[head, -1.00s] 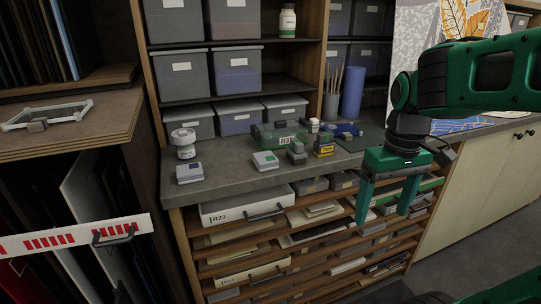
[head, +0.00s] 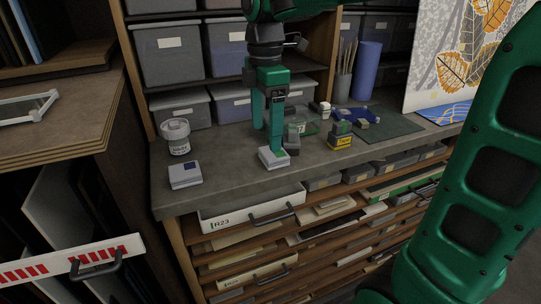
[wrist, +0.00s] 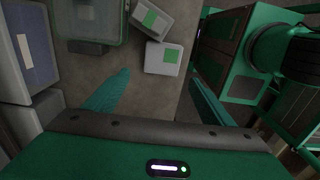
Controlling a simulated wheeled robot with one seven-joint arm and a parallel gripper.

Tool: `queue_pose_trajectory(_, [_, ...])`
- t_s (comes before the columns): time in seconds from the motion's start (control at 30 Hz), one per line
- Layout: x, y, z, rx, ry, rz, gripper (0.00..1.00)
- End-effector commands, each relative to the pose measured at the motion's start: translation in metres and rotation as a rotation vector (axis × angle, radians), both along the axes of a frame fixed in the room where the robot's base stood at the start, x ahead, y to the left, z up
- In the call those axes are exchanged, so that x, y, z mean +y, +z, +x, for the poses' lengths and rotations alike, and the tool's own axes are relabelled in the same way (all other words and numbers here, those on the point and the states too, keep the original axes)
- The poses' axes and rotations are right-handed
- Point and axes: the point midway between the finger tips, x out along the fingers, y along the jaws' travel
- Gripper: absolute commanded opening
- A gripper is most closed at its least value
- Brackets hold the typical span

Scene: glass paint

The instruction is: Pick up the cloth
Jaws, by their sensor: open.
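A crumpled blue item that looks like the cloth (head: 347,114) lies toward the back of the grey counter, beside a dark green mat. Small objects partly cover it, so its full outline is unclear. I do not make it out in the wrist view. My gripper (head: 268,140) is open and empty, pointing down left of the cloth. Its fingers are just above or behind a small white box with a green label (head: 273,158); contact cannot be told. In the wrist view the gripper (wrist: 160,78) has its fingers apart, with the white box (wrist: 163,58) ahead between them.
A greenish clear container (head: 305,122) and a yellow-labelled block (head: 340,140) stand right of my gripper. A white jar (head: 176,137) and a blue-labelled box (head: 185,174) are at left. The green mat (head: 390,126) looks mostly clear. Grey bins (head: 182,108) line the back.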

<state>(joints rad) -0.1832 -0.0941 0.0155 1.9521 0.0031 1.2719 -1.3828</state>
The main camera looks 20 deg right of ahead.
Motion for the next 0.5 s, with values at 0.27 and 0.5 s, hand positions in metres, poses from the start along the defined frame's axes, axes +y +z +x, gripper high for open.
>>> queue_pose_trajectory(0.27, [-0.005, -0.020, 0.000, 0.001, -0.009, 0.000, 0.77])
queue_pose_trajectory(0.5, [-0.006, -0.053, -0.001, 0.003, -0.009, -0.001, 0.77])
